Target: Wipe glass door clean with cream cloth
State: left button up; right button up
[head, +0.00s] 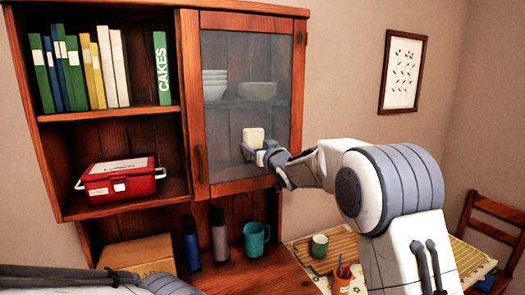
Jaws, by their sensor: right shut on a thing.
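The glass door (222,115) has a wooden frame and is closed on the upper right part of the cabinet. Its pane looks greyish and hazy, and bowls show behind it. My right gripper (250,151) is in front of the lower middle of the pane, shut on the cream cloth (254,135). The cloth is a small folded block standing up from the fingers. It is at or very near the glass; I cannot tell if it touches. Part of my left arm shows at the bottom left, but its gripper is out of view.
A red box (121,183) and several books (84,72) fill the open shelves at left. A chair (494,228) is at right.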

jog(key=a+b, duration=0.1)
jog(key=a, duration=0.1)
jog(key=s+a+b, duration=0.1)
jog(key=b, duration=0.1)
jog(key=a+b, duration=0.2)
jog(key=shift+s+a+f, duration=0.15)
jog(key=shift+s+a, duration=0.2)
jog(key=shift+s, duration=0.05)
jog(key=shift+s+a+b, duration=0.15)
jog(key=shift+a+b, duration=0.35)
jog(key=shift+b, duration=0.2)
jog(key=shift+a+r, duration=0.1)
jog(key=shift+r, duration=0.15)
jog(key=shift+s+f, duration=0.1)
jog(key=shift+s, duration=0.05)
jog(key=b, duration=0.4)
send_near(230, 145)
